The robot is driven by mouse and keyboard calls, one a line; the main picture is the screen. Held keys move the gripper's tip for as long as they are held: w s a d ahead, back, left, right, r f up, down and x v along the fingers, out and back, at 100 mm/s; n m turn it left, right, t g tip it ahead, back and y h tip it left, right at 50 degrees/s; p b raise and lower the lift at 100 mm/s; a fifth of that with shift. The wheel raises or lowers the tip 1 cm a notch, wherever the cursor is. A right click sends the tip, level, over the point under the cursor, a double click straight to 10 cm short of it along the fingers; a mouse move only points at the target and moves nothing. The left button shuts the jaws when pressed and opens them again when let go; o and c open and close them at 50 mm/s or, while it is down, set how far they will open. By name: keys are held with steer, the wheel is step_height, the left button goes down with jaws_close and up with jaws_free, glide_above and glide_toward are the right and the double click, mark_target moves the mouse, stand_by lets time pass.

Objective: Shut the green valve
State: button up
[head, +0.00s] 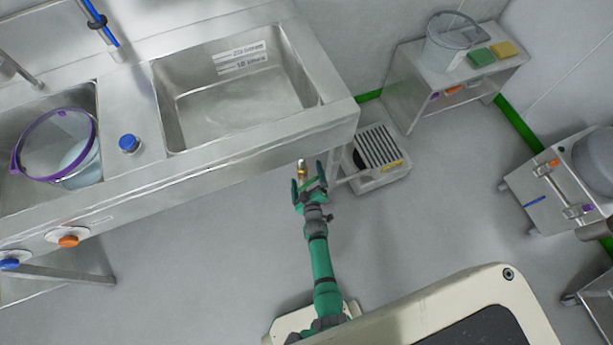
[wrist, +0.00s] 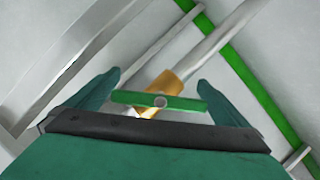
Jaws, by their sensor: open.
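The green valve has a flat green bar handle (wrist: 130,98) with a round bolt at its middle, on a brass body (wrist: 169,82) in a steel pipe. In the wrist view the handle lies crosswise between my fingers, slanted to the pipe rather than in line with it. In the head view the brass body (head: 301,168) shows below the sink's front edge. My gripper (head: 308,177) is open there; in the wrist view its two fingers (wrist: 160,78) stand on either side of the handle, with small gaps. The pipe's lower end is hidden behind my gripper.
A steel sink bench (head: 230,150) runs along the left, close to my gripper. A grey slatted unit (head: 378,152) stands on the floor just right of it. A small steel table (head: 430,85) is at the back right.

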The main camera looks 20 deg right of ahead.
steer(key=shift+c, duration=0.3)
steer(key=c, duration=0.9)
steer(key=shift+o, duration=0.2)
steer(key=shift+m, duration=0.3)
steer(key=shift+a+f+m+y, duration=0.15)
steer(key=shift+a+m+y, duration=0.1)
steer(key=shift+m+y, duration=0.7)
steer(key=shift+a+m+g+y, duration=0.2)
steer(key=shift+m+g+y, duration=0.2)
steer(key=shift+m+y, duration=0.75)
steer(key=shift+m+h, duration=0.3)
steer(key=shift+m, duration=0.1)
steer(key=o, duration=0.9)
